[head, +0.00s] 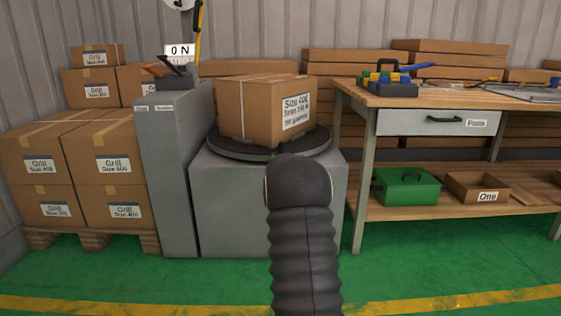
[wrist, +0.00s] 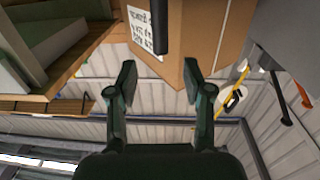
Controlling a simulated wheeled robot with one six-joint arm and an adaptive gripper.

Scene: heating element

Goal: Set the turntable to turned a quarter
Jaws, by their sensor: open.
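The turntable (head: 228,148) is a dark round plate on a grey block (head: 228,200), left of the workbench. A cardboard box (head: 258,105) with a white size label stands on it, one corner towards me. In the wrist view the box (wrist: 200,35) is at the top, beyond the fingertips, its label upper left of centre. My gripper (wrist: 157,82) is open, with nothing visible between its two dark fingers. I cannot tell whether a finger touches the box. In the head view my dark ribbed arm hides the front of the grey block and the gripper itself.
A grey control post (head: 170,170) with orange and black levers and an "ON" sign (head: 180,51) stands left of the turntable. Stacked boxes (head: 85,160) on a pallet are farther left. The workbench (head: 450,97) is close on the right. Green floor in front is clear.

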